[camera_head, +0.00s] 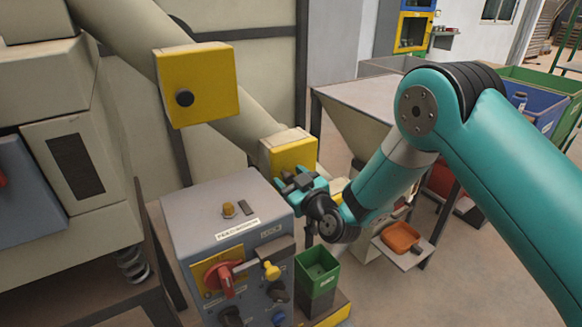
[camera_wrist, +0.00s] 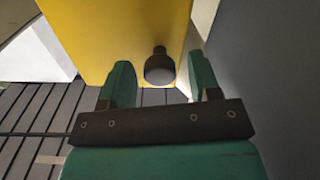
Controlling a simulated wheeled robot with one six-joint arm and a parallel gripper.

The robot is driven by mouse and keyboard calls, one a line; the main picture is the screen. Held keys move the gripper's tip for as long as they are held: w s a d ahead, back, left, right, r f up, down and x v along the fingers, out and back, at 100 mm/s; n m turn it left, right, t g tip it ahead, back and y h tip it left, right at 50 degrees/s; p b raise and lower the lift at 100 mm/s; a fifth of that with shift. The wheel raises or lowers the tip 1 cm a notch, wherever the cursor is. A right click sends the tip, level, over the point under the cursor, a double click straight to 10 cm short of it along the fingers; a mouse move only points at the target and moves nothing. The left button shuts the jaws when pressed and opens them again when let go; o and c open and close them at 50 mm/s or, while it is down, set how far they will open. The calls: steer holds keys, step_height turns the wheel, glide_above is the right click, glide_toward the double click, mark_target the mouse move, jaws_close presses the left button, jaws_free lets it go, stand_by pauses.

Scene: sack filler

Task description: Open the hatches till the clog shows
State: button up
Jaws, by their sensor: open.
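A sloping beige chute (camera_head: 130,35) carries an upper yellow hatch (camera_head: 205,75) with a black knob (camera_head: 184,97); this hatch looks shut. Lower down the chute is a second yellow hatch (camera_head: 290,152), partly hidden by my gripper (camera_head: 298,182). In the wrist view my gripper (camera_wrist: 160,68) is open and empty. The yellow hatch (camera_wrist: 100,35) fills the view ahead, and its dark round knob (camera_wrist: 160,68) shows between the two green fingers, apart from both. I cannot tell whether the fingers reach past the knob. No clog is visible.
A grey control box (camera_head: 225,215) with a red rotary switch (camera_head: 222,275) stands close below my gripper. A green bin (camera_head: 317,270) is beside it. A hopper (camera_head: 360,115) and an orange tray (camera_head: 400,238) lie to the right, partly behind my arm.

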steer(key=shift+w+a, duration=0.15)
steer(key=shift+w, duration=0.05)
jaws_close()
steer(key=shift+f+b, duration=0.25)
steer(key=shift+b, duration=0.75)
